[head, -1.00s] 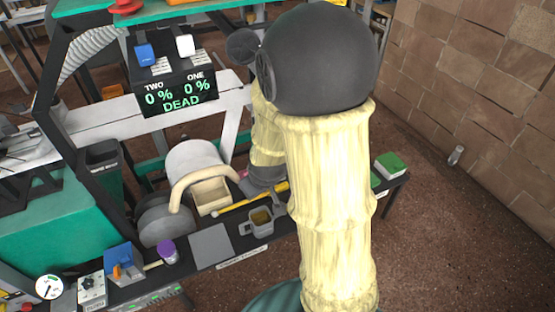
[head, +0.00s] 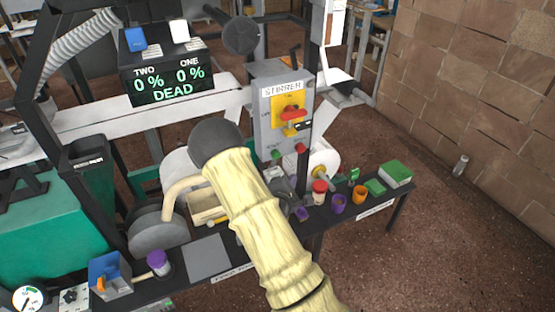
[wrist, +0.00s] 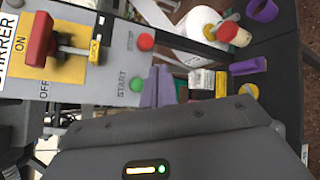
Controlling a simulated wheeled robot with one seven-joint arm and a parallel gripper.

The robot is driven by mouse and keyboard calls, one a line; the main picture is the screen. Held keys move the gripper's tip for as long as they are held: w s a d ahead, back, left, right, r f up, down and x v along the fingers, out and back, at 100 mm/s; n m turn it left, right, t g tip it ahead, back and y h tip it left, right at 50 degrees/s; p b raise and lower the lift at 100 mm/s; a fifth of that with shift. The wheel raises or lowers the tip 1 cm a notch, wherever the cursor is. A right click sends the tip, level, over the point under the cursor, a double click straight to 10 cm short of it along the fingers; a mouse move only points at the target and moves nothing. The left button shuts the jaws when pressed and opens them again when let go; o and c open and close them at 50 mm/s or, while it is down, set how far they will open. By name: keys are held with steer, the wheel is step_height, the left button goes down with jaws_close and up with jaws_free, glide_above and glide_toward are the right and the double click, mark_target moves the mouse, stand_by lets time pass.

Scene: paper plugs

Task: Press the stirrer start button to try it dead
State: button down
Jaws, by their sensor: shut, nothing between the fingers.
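The grey stirrer box (head: 267,128) stands right of centre in the head view, with a red handle (head: 292,113) on a yellow plate. The green start button (wrist: 137,84) is on its panel in the wrist view, below the red stop button (wrist: 146,41). The handle also shows in the wrist view (wrist: 38,40), beside ON and OFF lettering and a yellow LOCK piece (wrist: 95,50). My gripper (wrist: 158,86) is shut and empty, its lavender-grey fingers just right of the start button; I cannot tell whether they touch. In the head view my arm hides the gripper.
A black display (head: 172,88) reads TWO 0 %, ONE 0 %, DEAD. On the dark bench below are a red-lidded jar (head: 319,192), a purple cup (head: 338,203), an orange cup (head: 360,194) and green pads (head: 396,173). A paper roll (head: 325,160) sits behind the jar.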

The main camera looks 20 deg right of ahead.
steer(key=shift+w, duration=0.15)
glide_toward(280, 157)
steer(key=shift+s+d+x, duration=0.15)
steer(key=shift+x, duration=0.75)
steer(key=shift+s+d+x, duration=0.15)
steer(key=shift+d+x, duration=0.05)
steer(key=shift+x, duration=0.7)
steer(key=shift+s+d+x, duration=0.15)
steer(key=shift+x, duration=0.8)
steer(key=shift+w, duration=0.35)
steer(key=shift+w, duration=0.5)
stand_by(0.7)
steer(key=shift+s, duration=0.15)
steer(key=shift+s+p, duration=0.35)
steer(key=shift+s, duration=0.45)
steer(key=shift+s+p, duration=0.45)
steer(key=shift+s, duration=2.05)
